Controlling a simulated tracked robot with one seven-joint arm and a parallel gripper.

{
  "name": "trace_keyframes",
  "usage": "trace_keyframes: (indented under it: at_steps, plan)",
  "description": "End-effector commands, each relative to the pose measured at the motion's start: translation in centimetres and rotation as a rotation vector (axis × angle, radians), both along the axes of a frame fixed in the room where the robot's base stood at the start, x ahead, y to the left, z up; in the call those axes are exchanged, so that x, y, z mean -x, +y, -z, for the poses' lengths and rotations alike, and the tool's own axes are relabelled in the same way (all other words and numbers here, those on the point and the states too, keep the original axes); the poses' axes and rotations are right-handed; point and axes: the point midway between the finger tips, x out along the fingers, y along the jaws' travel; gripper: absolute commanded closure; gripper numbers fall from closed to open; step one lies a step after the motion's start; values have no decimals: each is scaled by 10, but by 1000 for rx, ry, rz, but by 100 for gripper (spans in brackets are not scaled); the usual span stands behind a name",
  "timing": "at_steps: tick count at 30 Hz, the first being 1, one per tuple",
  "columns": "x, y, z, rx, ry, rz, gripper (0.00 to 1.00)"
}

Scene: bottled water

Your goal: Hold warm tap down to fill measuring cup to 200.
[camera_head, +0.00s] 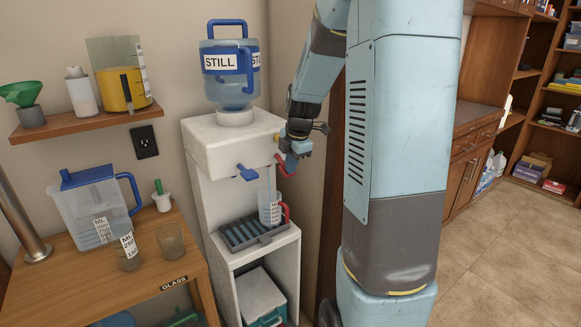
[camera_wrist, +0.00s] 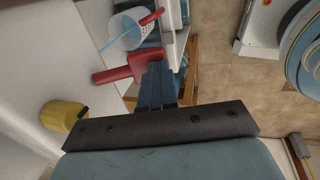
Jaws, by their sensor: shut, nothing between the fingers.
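The white water dispenser (camera_head: 232,148) has a blue tap (camera_head: 248,172) and a red warm tap (camera_head: 288,166) on its front. The measuring cup (camera_head: 267,209), clear with a red handle, stands upright on the drip tray (camera_head: 240,235) below the red tap. My gripper (camera_head: 296,148) is shut and empty, right at the red tap. In the wrist view my fingertips (camera_wrist: 156,74) overlap the red tap (camera_wrist: 122,74); I cannot tell whether they press it. The cup (camera_wrist: 128,28) shows beyond the tap with a thin pale blue streak beside it. Its water level is unreadable.
A blue-handled STILL bottle (camera_head: 226,85) sits on the dispenser. A yellow knob-like part (camera_wrist: 62,115) is close beside my gripper. A wooden table (camera_head: 150,262) at left holds a pitcher (camera_head: 90,205) and glasses. A shelf (camera_head: 85,124) hangs above. Open floor lies at right.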

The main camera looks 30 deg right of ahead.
Motion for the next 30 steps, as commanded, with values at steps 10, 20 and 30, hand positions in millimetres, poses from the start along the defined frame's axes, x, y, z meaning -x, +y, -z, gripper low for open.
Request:
trace_keyframes:
  at_steps: [10,20,30]
  plan:
    - [0,0,-12,1,-1,0,100]
    - [0,0,-14,0,-1,-1,100]
    - [10,0,-61,1,-4,-4,100]
